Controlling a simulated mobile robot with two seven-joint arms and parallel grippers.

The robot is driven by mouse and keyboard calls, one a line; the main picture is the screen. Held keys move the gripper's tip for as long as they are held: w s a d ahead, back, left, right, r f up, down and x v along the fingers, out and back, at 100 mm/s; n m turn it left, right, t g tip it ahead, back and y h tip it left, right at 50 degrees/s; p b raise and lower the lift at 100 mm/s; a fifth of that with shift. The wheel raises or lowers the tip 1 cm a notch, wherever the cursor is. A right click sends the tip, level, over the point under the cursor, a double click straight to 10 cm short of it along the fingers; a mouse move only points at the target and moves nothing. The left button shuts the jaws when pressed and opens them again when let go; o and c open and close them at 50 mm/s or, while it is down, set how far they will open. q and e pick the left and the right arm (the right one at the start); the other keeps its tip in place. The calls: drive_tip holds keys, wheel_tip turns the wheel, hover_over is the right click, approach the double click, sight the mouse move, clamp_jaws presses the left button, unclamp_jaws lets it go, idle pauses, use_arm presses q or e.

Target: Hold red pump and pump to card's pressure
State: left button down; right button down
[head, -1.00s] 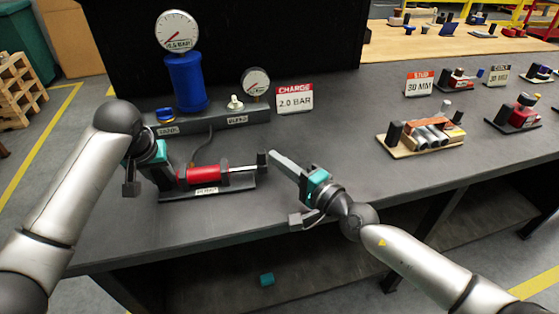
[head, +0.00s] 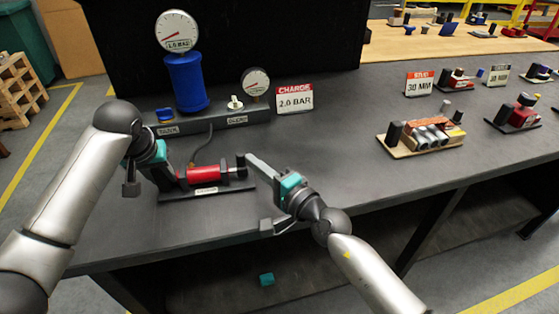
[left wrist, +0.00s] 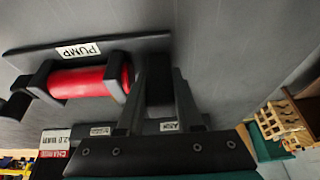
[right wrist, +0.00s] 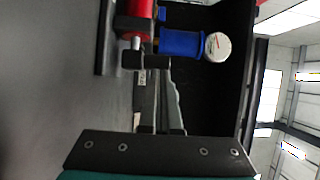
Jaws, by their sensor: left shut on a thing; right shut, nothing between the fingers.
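The red pump (head: 203,174) lies on its dark base on the grey bench; it also shows in the left wrist view (left wrist: 85,82). My left gripper (head: 170,180) is shut on the dark block at the pump's left end. The plunger handle (head: 241,161) is close to the pump body, with only a little rod showing. My right gripper (head: 250,158) is shut and empty, its tips at the handle's outer side; contact is hard to tell. The card (head: 295,98) reads "CHARGE 2.0 BAR". The gauge (head: 177,32) above the blue tank (head: 186,82) reads about 1.0 BAR.
A smaller gauge (head: 255,82) and a pale valve knob (head: 235,103) stand on the dark block behind the pump. A wooden board with metal cylinders (head: 422,138) lies to the right. The bench between is clear.

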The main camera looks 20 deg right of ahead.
drive_tip(key=shift+a, duration=0.35)
drive_tip(key=shift+f, duration=0.1)
drive_tip(key=d, duration=0.2)
drive_tip(key=s+d, duration=0.1)
drive_tip(key=d, duration=0.1)
drive_tip(key=shift+s+d, duration=0.1)
drive_tip(key=shift+s, duration=0.05)
drive_tip(key=v, duration=1)
idle(1.3)
